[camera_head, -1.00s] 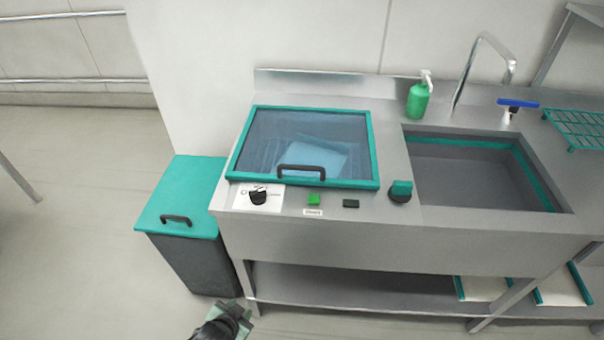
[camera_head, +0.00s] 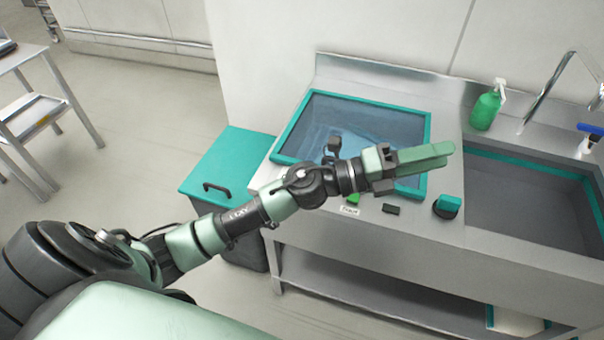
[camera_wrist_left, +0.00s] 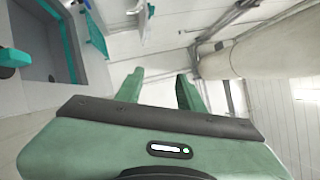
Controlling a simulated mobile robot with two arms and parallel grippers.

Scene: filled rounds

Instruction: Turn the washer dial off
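The washer is set in the steel counter, with a blue-tinted glass lid in a teal frame (camera_head: 300,125). A round knob with a teal top (camera_head: 447,205) sits on the counter front, right of a dark button. It also shows at the left edge of the wrist view (camera_wrist_left: 14,60). The black dial on a white label, seen earlier at the lid's front left corner, is hidden behind my left arm. My left gripper (camera_head: 440,156) is above the lid's right side, apart from the knob. Its fingers (camera_wrist_left: 160,88) are apart and empty. My right gripper is out of view.
A green button (camera_head: 353,198) and a dark button (camera_head: 391,209) lie along the counter front. A green soap bottle (camera_head: 484,110) stands behind the sink (camera_head: 520,200). A teal-lidded bin (camera_head: 232,165) stands left of the counter.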

